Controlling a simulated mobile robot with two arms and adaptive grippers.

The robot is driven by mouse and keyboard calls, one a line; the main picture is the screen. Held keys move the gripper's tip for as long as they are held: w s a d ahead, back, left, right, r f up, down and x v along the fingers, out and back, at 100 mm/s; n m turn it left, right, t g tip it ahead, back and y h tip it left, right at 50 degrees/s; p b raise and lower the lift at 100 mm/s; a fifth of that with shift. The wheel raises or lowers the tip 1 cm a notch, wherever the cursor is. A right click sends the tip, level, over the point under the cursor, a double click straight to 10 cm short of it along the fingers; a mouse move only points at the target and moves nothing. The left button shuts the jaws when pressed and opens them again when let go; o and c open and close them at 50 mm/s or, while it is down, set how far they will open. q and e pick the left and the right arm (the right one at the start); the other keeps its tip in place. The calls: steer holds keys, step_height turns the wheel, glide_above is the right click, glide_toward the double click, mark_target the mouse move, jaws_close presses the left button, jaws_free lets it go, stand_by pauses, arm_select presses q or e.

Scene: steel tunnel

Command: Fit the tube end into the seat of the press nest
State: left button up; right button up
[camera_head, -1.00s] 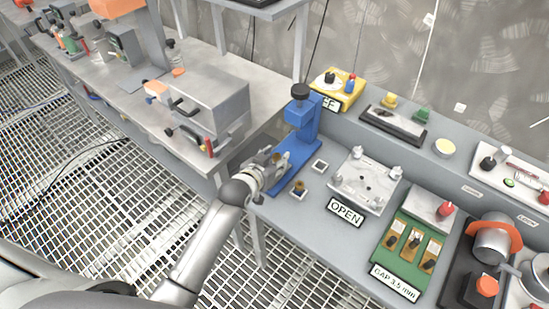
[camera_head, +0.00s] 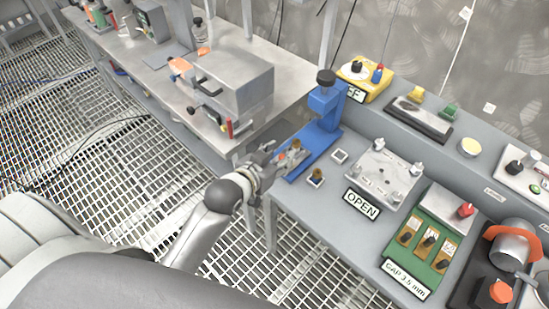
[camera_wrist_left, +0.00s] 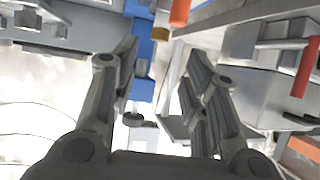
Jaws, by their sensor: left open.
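The blue press (camera_head: 326,105) with a black knob (camera_head: 326,76) stands at the left end of the grey bench. My left gripper (camera_head: 290,157) is open beside its blue base (camera_head: 318,147). A small brass-coloured piece (camera_head: 295,144) shows near the fingertips; I cannot tell if it is the seat. In the left wrist view my open fingers (camera_wrist_left: 160,52) have nothing clearly between them. Beyond the tips are a brass piece (camera_wrist_left: 160,34) and an orange cylinder (camera_wrist_left: 180,12), possibly the tube; blue press parts (camera_wrist_left: 145,62) lie behind. My right gripper is out of view.
A small square holder with a brass piece (camera_head: 316,178) and an empty-looking one (camera_head: 339,156) lie near the press. A steel box (camera_head: 234,85) sits on the left table.

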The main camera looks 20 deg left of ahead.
arm_select(q)
steer(key=shift+v, duration=0.95)
